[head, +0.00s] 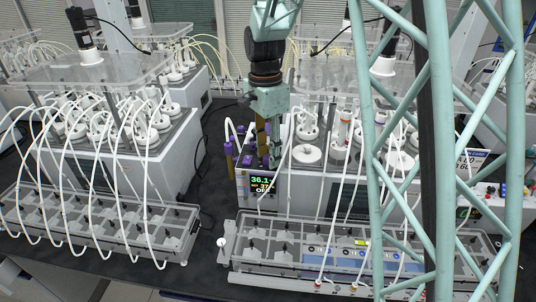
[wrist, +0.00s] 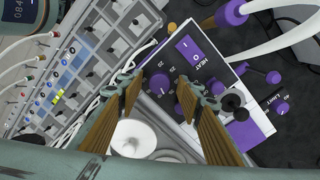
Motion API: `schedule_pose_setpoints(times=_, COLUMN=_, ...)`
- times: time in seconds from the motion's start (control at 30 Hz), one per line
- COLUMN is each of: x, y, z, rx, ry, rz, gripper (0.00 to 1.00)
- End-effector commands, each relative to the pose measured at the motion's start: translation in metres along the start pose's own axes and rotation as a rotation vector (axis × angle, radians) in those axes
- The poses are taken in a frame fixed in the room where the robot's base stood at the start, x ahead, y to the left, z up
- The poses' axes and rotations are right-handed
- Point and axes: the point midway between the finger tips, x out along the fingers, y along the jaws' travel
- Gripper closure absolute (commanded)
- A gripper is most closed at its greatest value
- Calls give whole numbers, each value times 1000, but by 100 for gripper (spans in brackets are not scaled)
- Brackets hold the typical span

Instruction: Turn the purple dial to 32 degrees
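My gripper (wrist: 164,86) is open, with one brown-padded finger on each side of the dial. Clear space shows between fingers and dial in the picture; I cannot tell how far above the panel the fingertips are. A purple edge beside the right finger is partly hidden. In the head view my gripper (head: 268,158) points down at the front left of the middle reactor unit, and the dial cannot be made out.
A purple switch (wrist: 188,48) marked I and O and a HEAT label sit beside the dial. The display (head: 262,184) reads about 36.1 and 37, with OFF below. White tubes, a purple-capped fitting (head: 228,150) and a white round lid (wrist: 133,138) are close by.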

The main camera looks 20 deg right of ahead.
Motion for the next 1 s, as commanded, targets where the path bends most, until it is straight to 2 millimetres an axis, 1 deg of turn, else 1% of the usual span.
schedule_pose_setpoints(times=0.1, x=0, y=0, z=0, rx=0, ry=0, rz=0, gripper=68)
schedule_pose_setpoints(times=0.37, x=0, y=0, z=0, rx=0, ry=0, rz=0, gripper=91)
schedule_pose_setpoints(times=0.73, x=0, y=0, z=0, rx=-31, ry=2, rz=0, gripper=91)
schedule_pose_setpoints(times=1.0, x=0, y=0, z=0, rx=-147, ry=9, rz=0, gripper=91)
